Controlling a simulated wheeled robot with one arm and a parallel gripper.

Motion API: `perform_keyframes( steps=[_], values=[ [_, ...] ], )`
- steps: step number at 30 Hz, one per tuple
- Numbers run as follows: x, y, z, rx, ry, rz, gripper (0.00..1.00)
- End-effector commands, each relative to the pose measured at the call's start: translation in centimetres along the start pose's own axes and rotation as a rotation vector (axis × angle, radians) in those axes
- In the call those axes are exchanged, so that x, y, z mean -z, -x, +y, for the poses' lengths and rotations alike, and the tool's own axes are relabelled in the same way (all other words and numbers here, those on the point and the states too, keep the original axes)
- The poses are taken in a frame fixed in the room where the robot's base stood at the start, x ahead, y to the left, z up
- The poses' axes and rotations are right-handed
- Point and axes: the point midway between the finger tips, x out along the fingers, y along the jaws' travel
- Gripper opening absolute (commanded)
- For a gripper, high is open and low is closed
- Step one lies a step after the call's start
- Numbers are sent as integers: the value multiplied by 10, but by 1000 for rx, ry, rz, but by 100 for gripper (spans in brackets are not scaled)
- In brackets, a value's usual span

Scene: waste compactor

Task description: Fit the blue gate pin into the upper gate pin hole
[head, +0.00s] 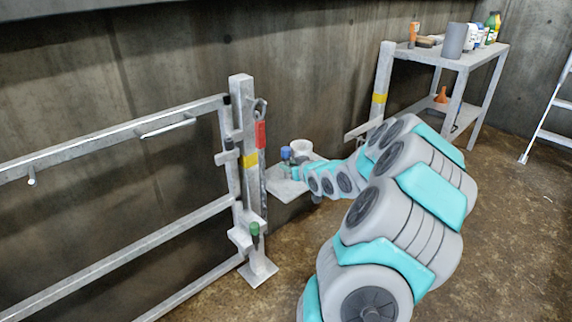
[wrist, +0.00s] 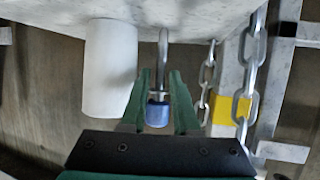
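The blue gate pin stands upright by the grey shelf; its blue head (head: 286,152) shows in the head view. In the wrist view, which looks upside down, its blue head (wrist: 159,114) and bare metal shank (wrist: 162,55) lie between the green fingers of my gripper (wrist: 161,78). The fingers are close on both sides of the head; whether they press on it is unclear. In the head view my gripper (head: 297,170) is at the shelf, partly hidden. The gate post carries an upper bracket (head: 227,157) with a dark-topped piece, and a lower bracket (head: 242,238) with a green-topped pin (head: 254,230). The upper hole itself cannot be made out.
A white cup (head: 301,146) stands beside the pin on the small shelf (head: 284,190). A chain (wrist: 250,75) and yellow-banded post (wrist: 231,107) are at right in the wrist view. A red tag (head: 260,134) hangs by the post. The railed gate (head: 110,152) extends left.

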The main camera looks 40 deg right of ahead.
Motion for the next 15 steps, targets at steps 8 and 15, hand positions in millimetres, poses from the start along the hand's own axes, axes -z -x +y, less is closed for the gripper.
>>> perform_keyframes(
  steps=[8, 15],
  values=[
    [-1, -38, -1, 2, 2, -3, 30],
    [0, -51, 0, 0, 2, 0, 30]
  ],
)
